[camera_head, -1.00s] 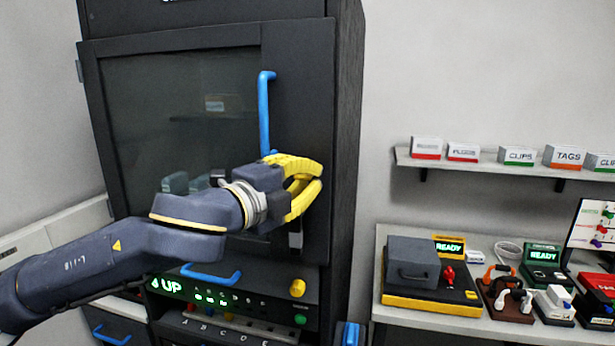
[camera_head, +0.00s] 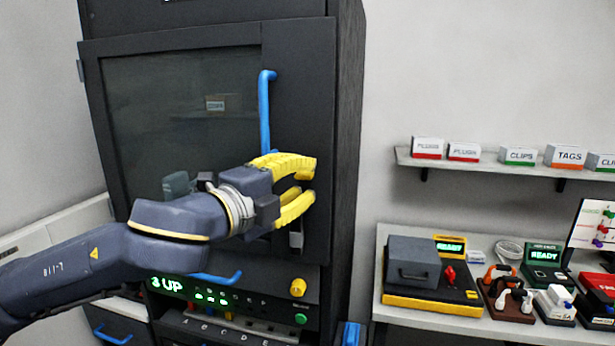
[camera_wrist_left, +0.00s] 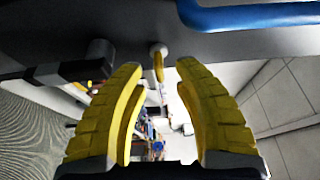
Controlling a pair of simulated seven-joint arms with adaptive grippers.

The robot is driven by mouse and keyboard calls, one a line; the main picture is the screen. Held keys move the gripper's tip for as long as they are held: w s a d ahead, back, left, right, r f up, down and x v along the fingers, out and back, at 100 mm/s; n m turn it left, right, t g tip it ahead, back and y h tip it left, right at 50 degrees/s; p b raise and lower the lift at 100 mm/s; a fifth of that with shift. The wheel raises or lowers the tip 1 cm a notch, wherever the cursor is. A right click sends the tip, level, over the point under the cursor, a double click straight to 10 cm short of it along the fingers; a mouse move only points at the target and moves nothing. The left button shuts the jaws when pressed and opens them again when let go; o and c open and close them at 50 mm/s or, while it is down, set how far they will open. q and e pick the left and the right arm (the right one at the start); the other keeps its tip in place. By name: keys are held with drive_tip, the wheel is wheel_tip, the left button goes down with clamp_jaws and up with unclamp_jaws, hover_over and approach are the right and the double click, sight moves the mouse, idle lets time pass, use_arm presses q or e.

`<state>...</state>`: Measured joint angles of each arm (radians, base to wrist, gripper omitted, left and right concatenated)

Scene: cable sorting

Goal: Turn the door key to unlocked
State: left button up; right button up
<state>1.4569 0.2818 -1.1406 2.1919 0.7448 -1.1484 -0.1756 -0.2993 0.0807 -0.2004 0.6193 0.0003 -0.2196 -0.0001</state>
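The dark cabinet door (camera_head: 180,110) is shut and has a glass pane and a tall blue handle (camera_head: 264,110). The door key (camera_wrist_left: 158,66) is a small yellow piece on a pale round lock in the left wrist view. It lies between the fingertips, with a gap on both sides. My left gripper (camera_head: 309,182) is open at the door's right side, below the blue handle, with its yellow fingers one above the other. It also shows in the left wrist view (camera_wrist_left: 160,70). In the head view the fingers largely hide the key. My right gripper is in neither view.
Below the door is a panel with a green display (camera_head: 168,286), a yellow knob (camera_head: 298,287) and a green button (camera_head: 300,319). A side table (camera_head: 385,312) with several devices and a shelf (camera_head: 480,166) with labelled boxes stand at the right.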

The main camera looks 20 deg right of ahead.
use_arm(q)
drive_tip(key=v, duration=0.9)
drive_tip(key=shift+s+a, duration=0.2)
drive_tip(key=shift+a, duration=0.05)
